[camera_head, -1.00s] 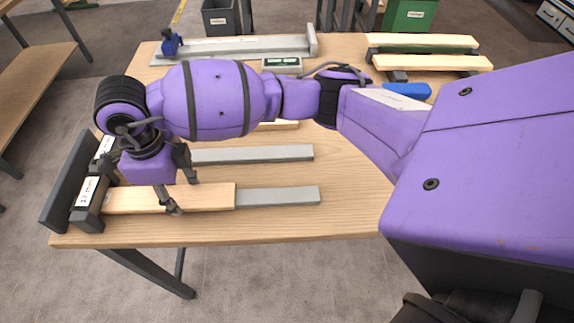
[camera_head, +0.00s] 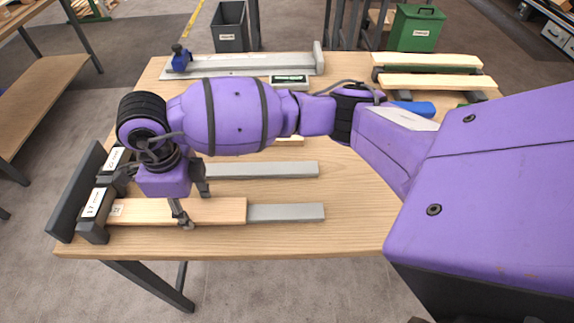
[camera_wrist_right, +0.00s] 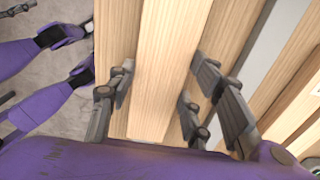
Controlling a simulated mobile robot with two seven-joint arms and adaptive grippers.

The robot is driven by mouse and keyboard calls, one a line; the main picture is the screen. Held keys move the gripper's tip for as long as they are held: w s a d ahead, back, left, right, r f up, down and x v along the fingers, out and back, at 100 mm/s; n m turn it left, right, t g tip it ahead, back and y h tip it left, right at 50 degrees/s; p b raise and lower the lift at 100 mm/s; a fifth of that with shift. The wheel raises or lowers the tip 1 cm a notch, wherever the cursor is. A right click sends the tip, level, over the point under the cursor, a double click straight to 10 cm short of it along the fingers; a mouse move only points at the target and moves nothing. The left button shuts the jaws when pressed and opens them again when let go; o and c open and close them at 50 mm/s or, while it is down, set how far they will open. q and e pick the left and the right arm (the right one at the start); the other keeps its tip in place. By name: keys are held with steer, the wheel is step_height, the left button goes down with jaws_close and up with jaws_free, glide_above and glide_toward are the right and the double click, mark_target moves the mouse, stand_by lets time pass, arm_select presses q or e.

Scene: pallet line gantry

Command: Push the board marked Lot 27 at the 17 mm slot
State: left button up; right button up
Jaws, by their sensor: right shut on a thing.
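A pale wooden board (camera_head: 215,211) lies along the front grey metal rail (camera_head: 287,212) in the head view. A small tag (camera_head: 117,210) on the board's left end is also unreadable. My right gripper (camera_head: 191,200) is shut on the board, with one finger on the near side and one on the far side. In the right wrist view the board (camera_wrist_right: 165,70) runs between the fingers (camera_wrist_right: 155,105).
A second grey rail (camera_head: 265,170) lies behind, with another labelled block (camera_head: 115,158) at its left. A metal fixture with a blue slider (camera_head: 181,60), a small display (camera_head: 289,80) and boards on a rack (camera_head: 430,82) stand farther back. The table's front right is clear.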

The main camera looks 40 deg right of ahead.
mark_target(224, 208)
arm_select(q)
steer(key=shift+w+r+p, duration=0.8)
steer(key=shift+w+r, duration=0.15)
steer(key=shift+r, duration=0.3)
arm_select(e)
steer(key=shift+s+d+f, duration=0.1)
steer(key=shift+s+d, duration=0.6)
steer(key=shift+d, duration=0.3)
steer(key=shift+s+d+r, duration=0.1)
steer(key=shift+s+d, duration=0.65)
steer(key=shift+d, duration=0.3)
steer(key=shift+s+d+f, duration=0.1)
steer(key=shift+s+d, duration=0.6)
steer(key=shift+d, duration=0.3)
steer(key=o, duration=1.3)
steer(key=shift+w, duration=0.1)
steer(key=shift+w+r, duration=0.1)
steer(key=shift+r, duration=0.6)
step_height(224, 208, up, 11)
